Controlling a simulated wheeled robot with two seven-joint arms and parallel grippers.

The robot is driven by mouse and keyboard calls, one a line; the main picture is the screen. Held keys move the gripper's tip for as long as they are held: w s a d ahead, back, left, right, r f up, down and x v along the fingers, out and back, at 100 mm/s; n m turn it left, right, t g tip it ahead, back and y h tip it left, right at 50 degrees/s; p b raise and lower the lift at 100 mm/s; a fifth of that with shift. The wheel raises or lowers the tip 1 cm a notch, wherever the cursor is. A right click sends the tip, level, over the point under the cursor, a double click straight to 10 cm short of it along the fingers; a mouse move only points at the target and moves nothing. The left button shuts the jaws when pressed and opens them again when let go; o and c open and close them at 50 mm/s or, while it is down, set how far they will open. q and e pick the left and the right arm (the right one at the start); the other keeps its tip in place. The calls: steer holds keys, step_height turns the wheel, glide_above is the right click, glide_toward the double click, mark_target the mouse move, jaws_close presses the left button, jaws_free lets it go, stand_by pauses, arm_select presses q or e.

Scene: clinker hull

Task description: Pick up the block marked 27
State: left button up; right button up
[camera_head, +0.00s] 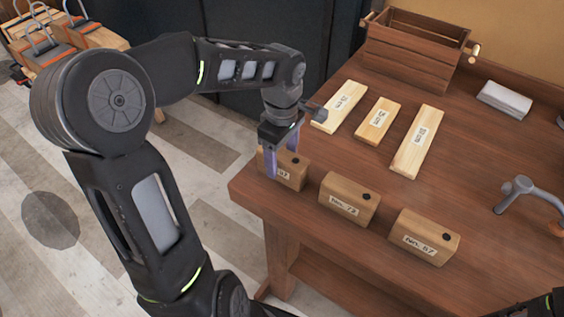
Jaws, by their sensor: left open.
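Three wooden blocks stand in a row along the table's near edge. The left block (291,171) is partly covered by my left gripper (279,162), and only the end of its label shows, seemingly a 7 preceded by an unclear digit. The middle block (349,198) has a label that seems to read 72. The right block (424,237) has a label that looks like 57. My left gripper is open, pointing down at the left block, one purple finger in front of its left part. Whether the fingers touch the block I cannot tell. My right gripper is out of view.
Three labelled pale boards (417,142) lie behind the blocks on the brown table (470,150). A slatted wooden crate (413,52) stands at the back.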

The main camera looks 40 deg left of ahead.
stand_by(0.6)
arm_select(q)
jaws_close()
stand_by(0.6)
